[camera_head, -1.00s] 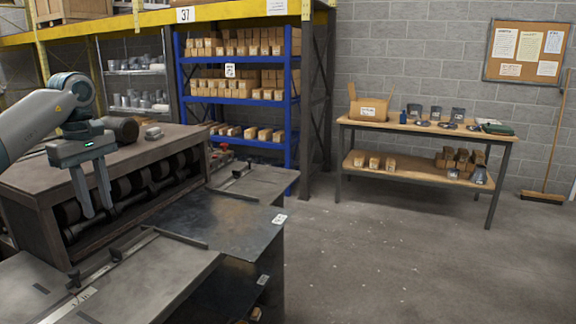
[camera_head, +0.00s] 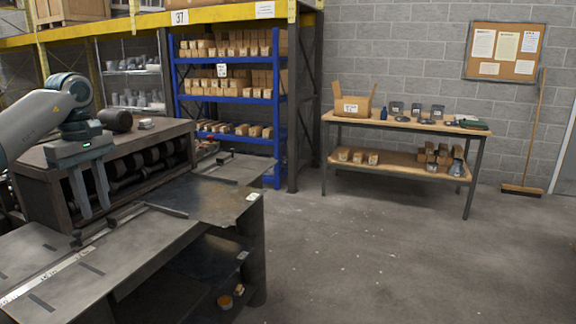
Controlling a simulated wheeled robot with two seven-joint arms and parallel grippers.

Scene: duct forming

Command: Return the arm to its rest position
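My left gripper (camera_head: 92,193) is in the left of the head view, at the end of my arm that comes in from the left edge. Its two fingers point down and stand apart, with nothing between them. It hangs in front of the dark bench machine with rollers (camera_head: 130,170), above the near metal worktop (camera_head: 110,262). I cannot tell whether it touches anything, but it looks clear of the worktop. My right gripper is not in view.
A metal table (camera_head: 215,200) with a lower shelf stands beyond the worktop. Blue shelving (camera_head: 278,110) with boxes is behind it. A wooden table (camera_head: 400,123) with a box and metal parts stands at the back right. The grey floor (camera_head: 400,260) is clear.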

